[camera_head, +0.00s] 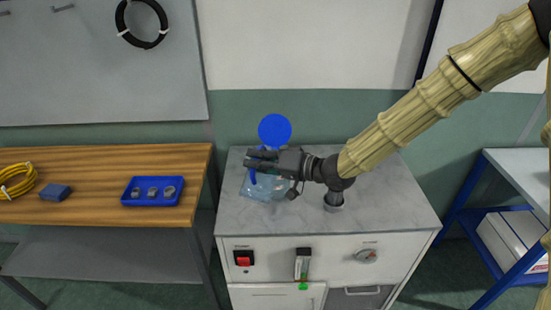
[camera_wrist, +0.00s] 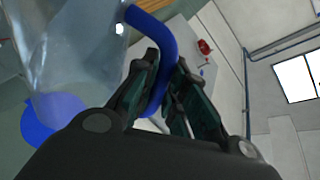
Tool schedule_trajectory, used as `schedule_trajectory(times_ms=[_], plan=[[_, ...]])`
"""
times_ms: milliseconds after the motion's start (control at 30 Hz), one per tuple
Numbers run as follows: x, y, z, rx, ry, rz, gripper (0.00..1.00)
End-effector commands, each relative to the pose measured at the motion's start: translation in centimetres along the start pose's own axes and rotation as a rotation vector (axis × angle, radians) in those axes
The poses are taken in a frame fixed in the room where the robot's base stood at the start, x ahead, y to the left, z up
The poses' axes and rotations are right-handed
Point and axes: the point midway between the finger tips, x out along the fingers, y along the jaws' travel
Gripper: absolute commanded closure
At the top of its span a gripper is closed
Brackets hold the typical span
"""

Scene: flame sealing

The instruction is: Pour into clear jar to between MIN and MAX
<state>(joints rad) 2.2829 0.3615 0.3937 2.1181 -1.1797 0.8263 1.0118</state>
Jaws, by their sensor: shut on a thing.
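My gripper (camera_head: 262,160) is over the left part of the grey counter, its fingers pointing left. In the wrist view, its two fingers (camera_wrist: 165,95) are shut around the curved blue handle (camera_wrist: 150,22) of a clear, see-through vessel (camera_wrist: 75,45). A round blue part (camera_wrist: 38,125) shows by the vessel in the wrist view; a blue disc (camera_head: 274,129) shows just behind the gripper in the head view. Clear, pale blue material (camera_head: 268,188) shows below the gripper. I cannot tell a separate clear jar, its MIN and MAX marks, or any liquid level.
A small grey cylinder (camera_head: 333,199) stands on the counter (camera_head: 390,210) under my wrist. The counter's right part is clear. A wooden bench (camera_head: 90,165) at left holds a blue tray (camera_head: 153,191), a blue block (camera_head: 55,192) and a yellow coil (camera_head: 16,181).

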Motion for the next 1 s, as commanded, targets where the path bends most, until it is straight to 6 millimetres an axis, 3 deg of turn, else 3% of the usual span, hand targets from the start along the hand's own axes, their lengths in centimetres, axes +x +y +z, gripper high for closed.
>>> schedule_trajectory(times_ms=[1000], plan=[[-0.04, -0.39, -0.68, 0.037, -0.007, -0.002, 1.0]])
